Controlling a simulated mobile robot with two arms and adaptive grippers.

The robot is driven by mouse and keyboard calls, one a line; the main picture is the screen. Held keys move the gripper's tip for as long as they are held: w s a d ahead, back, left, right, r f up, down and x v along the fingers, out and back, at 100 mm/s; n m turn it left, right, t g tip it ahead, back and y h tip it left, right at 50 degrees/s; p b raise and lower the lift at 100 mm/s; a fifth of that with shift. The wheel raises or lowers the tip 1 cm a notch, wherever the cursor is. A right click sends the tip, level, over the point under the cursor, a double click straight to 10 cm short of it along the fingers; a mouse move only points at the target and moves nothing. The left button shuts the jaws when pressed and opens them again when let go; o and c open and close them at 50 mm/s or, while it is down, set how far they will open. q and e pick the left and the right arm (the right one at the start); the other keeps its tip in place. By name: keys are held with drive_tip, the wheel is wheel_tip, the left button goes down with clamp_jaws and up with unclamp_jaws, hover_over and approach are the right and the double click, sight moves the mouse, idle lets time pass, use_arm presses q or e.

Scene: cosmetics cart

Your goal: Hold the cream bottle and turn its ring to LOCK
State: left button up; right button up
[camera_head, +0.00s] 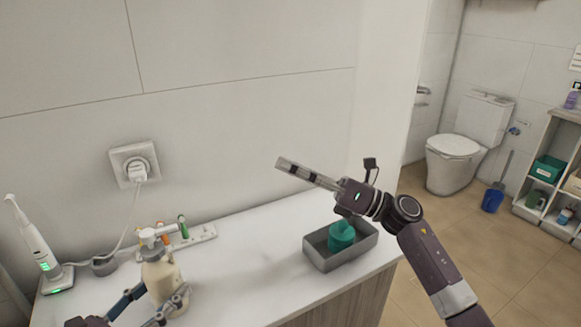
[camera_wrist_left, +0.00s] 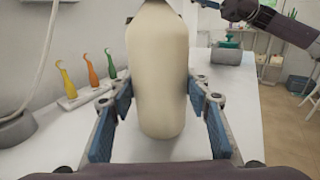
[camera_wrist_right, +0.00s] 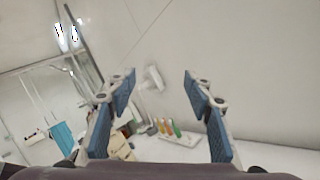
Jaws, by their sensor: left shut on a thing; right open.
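My left gripper (camera_head: 158,305) is shut around the lower body of the bottle. In the left wrist view the cream body (camera_wrist_left: 158,75) fills the space between the blue finger pads. Its top and the ring are cut off there, and the ring's mark is too small to read. My right gripper (camera_head: 283,164) is open and empty, raised in front of the wall, well to the right of the bottle; its spread fingers show in the right wrist view (camera_wrist_right: 158,95).
A grey tray (camera_head: 319,262) with a green jar (camera_head: 341,235) stands at the counter's right end. The counter's middle is clear.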

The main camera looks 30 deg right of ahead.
idle(0.4)
drive_tip(key=n+g+h, duration=0.2)
drive_tip(key=n+g, duration=0.1)
drive_tip(key=n, duration=0.3)
approach(163, 252)
drive_tip(key=shift+h, duration=0.3)
drive_tip(key=x, duration=1.2)
drive_tip(key=shift+a+r, duration=0.15)
drive_tip(key=shift+r, duration=0.15)
drive_tip(key=c, duration=1.2)
